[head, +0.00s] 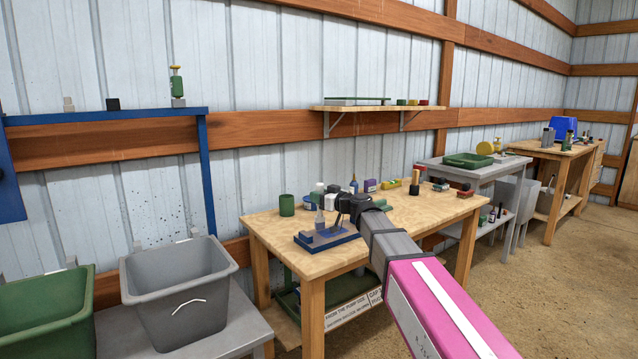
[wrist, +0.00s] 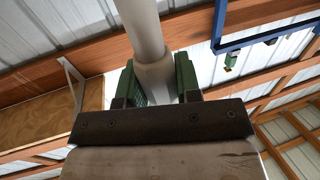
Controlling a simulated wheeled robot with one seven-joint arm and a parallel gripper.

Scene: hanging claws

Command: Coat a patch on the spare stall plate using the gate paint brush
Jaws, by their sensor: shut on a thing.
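My gripper (head: 341,207) reaches over the near left part of the wooden table in the head view. In the wrist view my gripper (wrist: 161,82) has its two green-faced fingers on either side of a pale grey, round handle (wrist: 145,28) with a thicker collar, and is shut on it. This seems to be the brush; no bristles can be made out. Just below and left of the gripper, a blue base with grey blocks (head: 322,238) sits on the table. I cannot tell for sure which thing is the spare stall plate, or whether anything touches it.
A green cup (head: 287,205) and a pale bottle-like thing with a green top (head: 319,192) are near my gripper. Several small items stand further back on the table (head: 440,207). A wall shelf (head: 375,108) is above. Grey (head: 180,285) and green (head: 45,315) bins stand left.

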